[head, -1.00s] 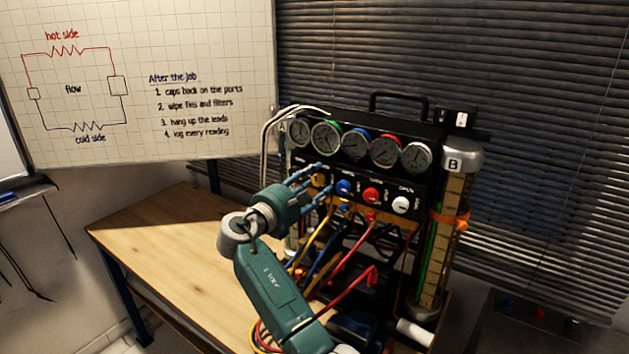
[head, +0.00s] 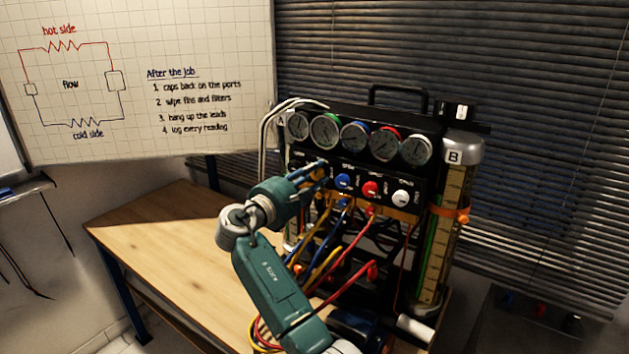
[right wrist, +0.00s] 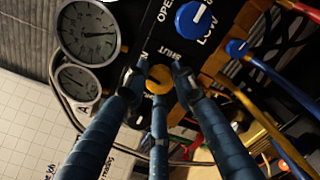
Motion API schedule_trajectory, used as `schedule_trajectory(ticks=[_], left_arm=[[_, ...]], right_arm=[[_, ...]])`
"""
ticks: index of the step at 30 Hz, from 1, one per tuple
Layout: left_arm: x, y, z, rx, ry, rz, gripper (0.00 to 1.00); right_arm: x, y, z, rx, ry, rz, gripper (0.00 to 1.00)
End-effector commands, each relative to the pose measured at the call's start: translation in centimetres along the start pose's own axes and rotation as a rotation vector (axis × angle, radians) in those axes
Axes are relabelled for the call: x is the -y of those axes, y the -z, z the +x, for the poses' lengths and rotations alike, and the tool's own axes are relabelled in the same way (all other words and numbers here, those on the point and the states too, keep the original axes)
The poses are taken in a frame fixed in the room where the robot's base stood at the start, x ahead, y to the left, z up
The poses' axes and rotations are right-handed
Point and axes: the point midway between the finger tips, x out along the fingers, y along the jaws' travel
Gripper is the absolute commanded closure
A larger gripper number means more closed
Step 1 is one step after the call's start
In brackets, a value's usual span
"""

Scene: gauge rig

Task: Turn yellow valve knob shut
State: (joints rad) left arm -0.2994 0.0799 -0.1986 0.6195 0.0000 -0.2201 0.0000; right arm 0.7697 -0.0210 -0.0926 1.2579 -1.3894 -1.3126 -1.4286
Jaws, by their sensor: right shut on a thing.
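The yellow valve knob (right wrist: 158,79) is the leftmost in the knob row on the black gauge rig (head: 420,181). In the right wrist view it sits between the blue fingers of my right gripper (right wrist: 160,75), next to the panel words OPEN and SHUT. The fingers are shut on the knob. The exact angle of its pointer is hard to read. My left gripper is not in view.
Blue (head: 343,181), red (head: 371,188) and white (head: 401,198) knobs stand right of it. Several gauges sit above. Coloured hoses (head: 338,264) hang below. Column B (head: 461,157) stands at the right. The wooden table (head: 165,236) is bare at left.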

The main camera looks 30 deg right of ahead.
Motion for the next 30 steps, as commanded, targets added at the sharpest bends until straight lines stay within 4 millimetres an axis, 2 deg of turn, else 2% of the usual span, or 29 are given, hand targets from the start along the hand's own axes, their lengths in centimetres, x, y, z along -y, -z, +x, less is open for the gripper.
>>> schedule_trajectory(ticks=[1, 30], left_arm=[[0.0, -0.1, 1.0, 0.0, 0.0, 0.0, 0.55], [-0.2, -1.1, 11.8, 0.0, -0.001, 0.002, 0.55]], right_arm=[[0.5, 0.8, -0.1, -0.007, 0.004, 0.034, 1.0], [0.3, 1.0, -0.2, -0.009, 0.008, 0.946, 1.0]])
